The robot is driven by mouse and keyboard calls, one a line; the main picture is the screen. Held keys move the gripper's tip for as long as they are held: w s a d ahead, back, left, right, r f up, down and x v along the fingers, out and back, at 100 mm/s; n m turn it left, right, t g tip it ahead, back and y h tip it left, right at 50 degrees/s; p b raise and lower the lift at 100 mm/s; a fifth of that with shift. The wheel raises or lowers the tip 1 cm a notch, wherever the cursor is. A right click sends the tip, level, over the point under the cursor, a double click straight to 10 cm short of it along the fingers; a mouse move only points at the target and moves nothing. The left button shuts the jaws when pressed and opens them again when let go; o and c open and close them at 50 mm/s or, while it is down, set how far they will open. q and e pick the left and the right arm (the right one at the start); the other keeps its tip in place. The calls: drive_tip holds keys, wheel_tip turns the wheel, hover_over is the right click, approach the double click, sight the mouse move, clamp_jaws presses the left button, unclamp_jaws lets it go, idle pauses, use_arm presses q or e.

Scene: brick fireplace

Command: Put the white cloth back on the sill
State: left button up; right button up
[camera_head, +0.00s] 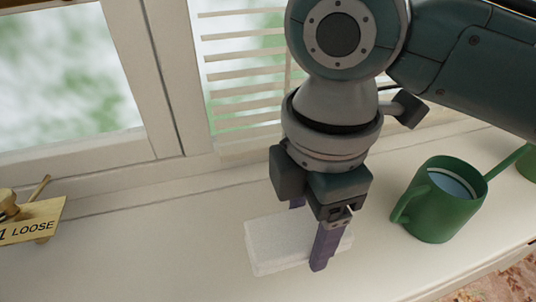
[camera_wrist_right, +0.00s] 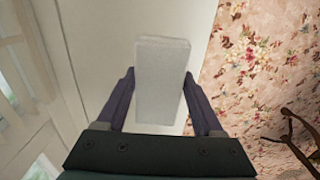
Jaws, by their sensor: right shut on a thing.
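The white cloth (camera_head: 272,246) looks like a flat, pale block with a slightly rough surface. It shows low over the white sill (camera_head: 180,240); I cannot tell whether it rests on it or is held just above. My right gripper (camera_head: 310,236) points down and is shut on the cloth, one purple finger on the near side and one on the far side. In the right wrist view the cloth (camera_wrist_right: 160,75) sits between the two fingers, its far part sticking out beyond them. My left gripper is not in view.
A green watering can (camera_head: 445,205) stands on the sill to the right of my gripper. A brass object with a tag reading "LOOSE" (camera_head: 32,221) is at the far left. The window (camera_head: 70,80) and blinds are behind. Floral fabric (camera_wrist_right: 255,60) lies beyond the sill's front edge.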

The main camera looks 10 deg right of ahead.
sight(302, 256)
wheel_tip(302, 256, down, 7)
drive_tip(key=shift+f+b, duration=0.15)
drive_tip(key=shift+b, duration=0.7)
drive_tip(key=shift+f, duration=0.15)
drive_tip(key=o, duration=1.2)
